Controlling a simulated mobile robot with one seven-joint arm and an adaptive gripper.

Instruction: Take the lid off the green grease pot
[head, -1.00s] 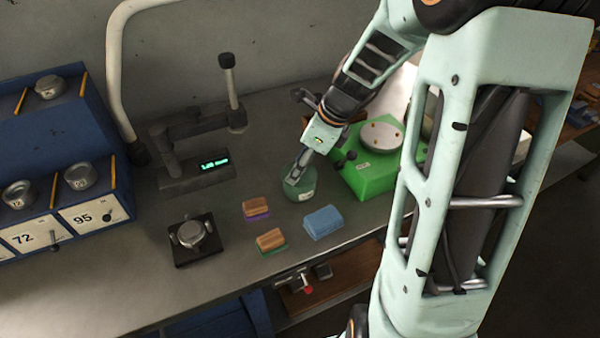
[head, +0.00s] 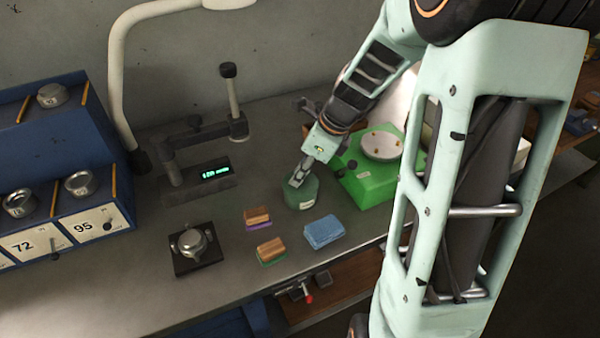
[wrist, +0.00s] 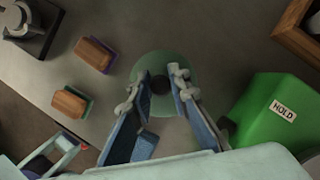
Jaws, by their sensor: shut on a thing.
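The green grease pot (head: 303,200) stands on the grey bench, left of the bright green box. In the wrist view its round green lid (wrist: 158,60) lies under my gripper (wrist: 159,82), with a dark knob (wrist: 158,79) between the fingertips. My gripper also shows in the head view (head: 296,180), reaching down onto the top of the pot. It is shut on the lid's knob. The lid appears to sit on the pot; I see no clear gap. The fingers hide part of the lid.
The green box (head: 372,188) marked HOLD stands close on the right. A blue sponge-like block (head: 323,232) and two wooden-backed brushes (head: 257,217) (head: 270,250) lie in front. A gauge stand (head: 205,180) is on the left. Bare bench lies between it and the pot.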

